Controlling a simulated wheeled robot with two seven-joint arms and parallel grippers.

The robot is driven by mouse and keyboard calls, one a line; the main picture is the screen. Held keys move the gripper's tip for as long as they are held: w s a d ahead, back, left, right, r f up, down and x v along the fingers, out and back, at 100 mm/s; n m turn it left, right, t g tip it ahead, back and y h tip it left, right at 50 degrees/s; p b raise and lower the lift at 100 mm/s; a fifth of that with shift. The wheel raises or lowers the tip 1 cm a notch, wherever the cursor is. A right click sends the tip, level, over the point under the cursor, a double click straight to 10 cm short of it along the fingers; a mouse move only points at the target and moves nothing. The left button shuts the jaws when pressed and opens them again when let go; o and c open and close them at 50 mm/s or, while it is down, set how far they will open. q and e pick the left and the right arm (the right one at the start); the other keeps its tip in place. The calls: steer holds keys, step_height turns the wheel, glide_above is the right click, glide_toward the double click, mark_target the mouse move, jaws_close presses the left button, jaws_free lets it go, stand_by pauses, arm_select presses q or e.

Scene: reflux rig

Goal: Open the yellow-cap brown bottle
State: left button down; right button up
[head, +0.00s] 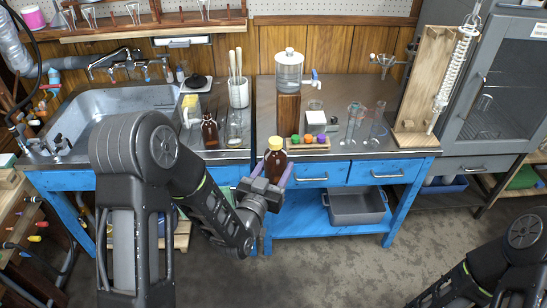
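The brown bottle (275,168) with a yellow cap (275,143) is upright, in front of the bench's front edge near the middle. Its cap is on. My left gripper (272,178) is shut on its body from below and in front, with one purple-tinted finger on each side. The bottle's lower part is partly hidden by the gripper. My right arm shows at the lower right; its gripper is out of the picture.
A small rack with coloured balls (308,140) stands just behind the bottle. A second brown bottle (210,131), a glass jar and a sink (100,105) are on the left bench. Glassware and a wooden stand (425,85) are at right. A grey bin (357,208) sits on the lower shelf.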

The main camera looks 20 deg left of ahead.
arm_select(q)
steer(key=s+d+f+m+g+h, duration=0.2)
steer(key=s+d+m+h, duration=0.1)
steer(key=s+d+h, duration=0.1)
steer(key=s+d+f+m+g+h, duration=0.2)
steer(key=s+d+f+m+h, duration=0.1)
steer(key=d, duration=0.6)
steer(key=s+m+h, duration=0.1)
steer(key=s+h, duration=0.1)
steer(key=h, duration=0.1)
steer(key=shift+d+f, duration=0.2)
steer(key=shift+f, duration=0.15)
steer(key=shift+s, duration=0.1)
